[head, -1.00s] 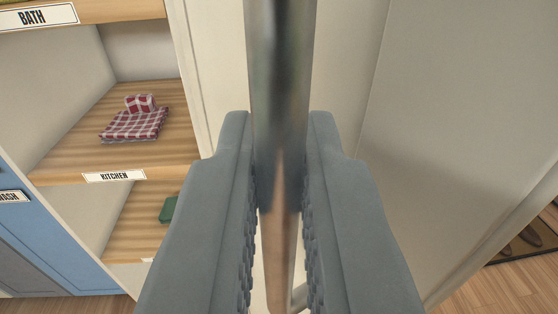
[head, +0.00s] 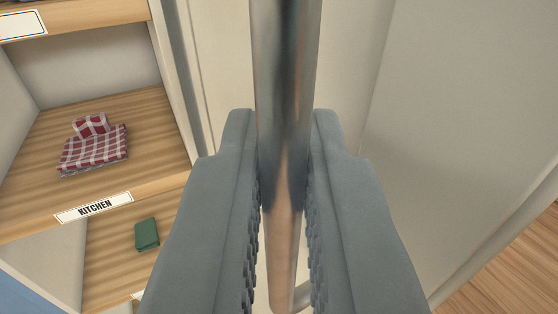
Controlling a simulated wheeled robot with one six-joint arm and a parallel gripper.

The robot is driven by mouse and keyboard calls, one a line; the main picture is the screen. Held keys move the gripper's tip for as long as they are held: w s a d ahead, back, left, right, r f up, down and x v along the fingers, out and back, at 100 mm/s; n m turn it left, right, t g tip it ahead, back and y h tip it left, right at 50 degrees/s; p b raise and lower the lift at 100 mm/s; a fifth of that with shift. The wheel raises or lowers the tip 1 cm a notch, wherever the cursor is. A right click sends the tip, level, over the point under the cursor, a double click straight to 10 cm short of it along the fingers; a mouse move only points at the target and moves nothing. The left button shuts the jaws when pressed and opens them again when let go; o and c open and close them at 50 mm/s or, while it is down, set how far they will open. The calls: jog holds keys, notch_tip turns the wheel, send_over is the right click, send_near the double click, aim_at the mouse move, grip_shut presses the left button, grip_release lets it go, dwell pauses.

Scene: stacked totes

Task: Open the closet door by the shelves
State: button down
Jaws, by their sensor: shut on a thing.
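My gripper (head: 282,165) is shut on a shiny metal bar handle (head: 286,60) that runs upright through the middle of the head view. Its two grey fingers press on the bar from left and right. The pale closet door (head: 370,200) is behind the handle and fills much of the centre and right. At the left edge of the door a darker vertical strip (head: 180,80) shows beside the shelves. The lower end of the handle is partly between the fingers.
Open wooden shelves (head: 110,130) stand at left. The one labelled KITCHEN (head: 92,206) holds folded red checked cloths (head: 93,150). A green folded item (head: 147,234) lies on the shelf below. Bare wooden floor (head: 510,262) shows at lower right.

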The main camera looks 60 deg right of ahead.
jog(key=shift+r, duration=0.1)
dwell(0.3)
jog(key=c, duration=1.6)
grip_release()
jog(key=shift+d, duration=0.1)
jog(key=shift+c, duration=0.2)
jog(key=v, duration=1.7)
jog(key=shift+a, duration=0.25)
